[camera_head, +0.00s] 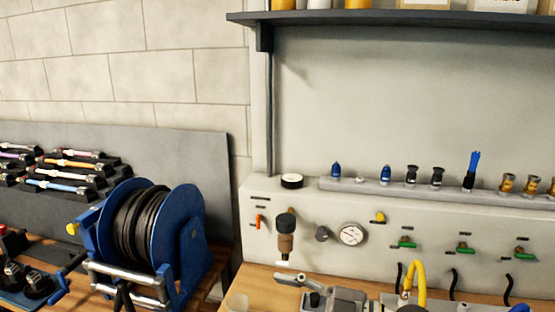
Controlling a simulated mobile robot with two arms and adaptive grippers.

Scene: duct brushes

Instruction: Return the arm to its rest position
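Neither of my grippers shows in the head view, and I see no part of my arms that I can be sure of. A blue-topped brush-like piece (472,168) stands upright in a dark fitting on the grey ledge (400,191) at the right. Several slim coloured tools (70,165) lie in rows on a black stepped rack at the left. Whether any of these touches a gripper cannot be seen.
A blue reel (190,235) with black hose stands on the wooden bench at the left. A panel with a round gauge (352,234) and green valves is behind the right bench. A grey metal tool (335,299) and a yellow hose (420,278) are at the bottom edge.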

